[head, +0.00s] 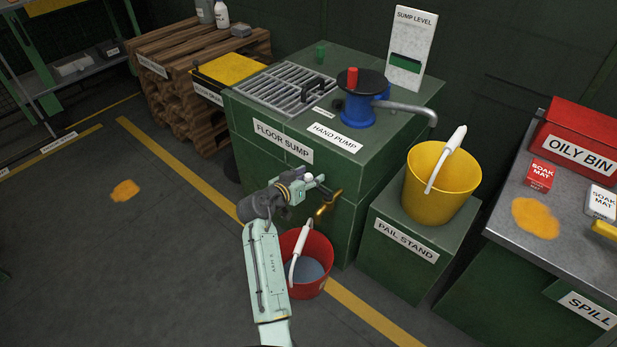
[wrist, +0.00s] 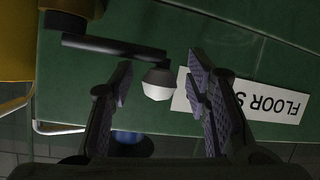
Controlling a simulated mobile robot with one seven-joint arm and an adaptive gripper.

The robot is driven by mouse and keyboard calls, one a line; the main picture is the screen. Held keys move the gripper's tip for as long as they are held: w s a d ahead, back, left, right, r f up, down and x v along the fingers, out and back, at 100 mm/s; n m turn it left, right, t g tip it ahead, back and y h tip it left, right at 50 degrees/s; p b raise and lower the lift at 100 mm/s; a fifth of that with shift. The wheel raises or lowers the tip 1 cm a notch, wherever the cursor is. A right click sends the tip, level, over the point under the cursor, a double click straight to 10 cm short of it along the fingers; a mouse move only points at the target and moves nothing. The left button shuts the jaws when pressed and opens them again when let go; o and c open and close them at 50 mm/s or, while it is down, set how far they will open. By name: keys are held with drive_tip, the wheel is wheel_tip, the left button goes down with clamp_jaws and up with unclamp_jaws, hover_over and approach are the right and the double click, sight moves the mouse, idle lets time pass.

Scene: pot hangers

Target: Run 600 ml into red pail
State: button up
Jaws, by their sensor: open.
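The red pail (head: 318,246) stands on the floor by the green sump cabinet, its white-gripped handle leaning to the left side. A grey-blue surface shows inside, perhaps liquid. A brass tap (head: 328,202) sticks out of the cabinet above the pail; I cannot make out a stream. My gripper (head: 309,184) is at the cabinet front, above the pail. In the wrist view my gripper (wrist: 162,88) is open. A white knob (wrist: 158,83) on a dark crank-like lever (wrist: 105,45) sits between the fingertips, with gaps visible on both sides.
A blue hand pump (head: 360,108), a drain grate (head: 288,88) and a sump level board (head: 410,45) are on the cabinet top. A yellow pail (head: 415,195) stands on the pail stand (head: 400,265) to the right. The floor at left is open, with an orange-yellow patch (head: 125,191).

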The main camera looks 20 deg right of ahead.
drive_tip(key=shift+s+a, duration=0.1)
drive_tip(key=v, duration=1.1)
drive_tip(key=shift+a+r, duration=0.15)
drive_tip(key=shift+a, duration=0.2)
drive_tip(key=shift+s, duration=0.15)
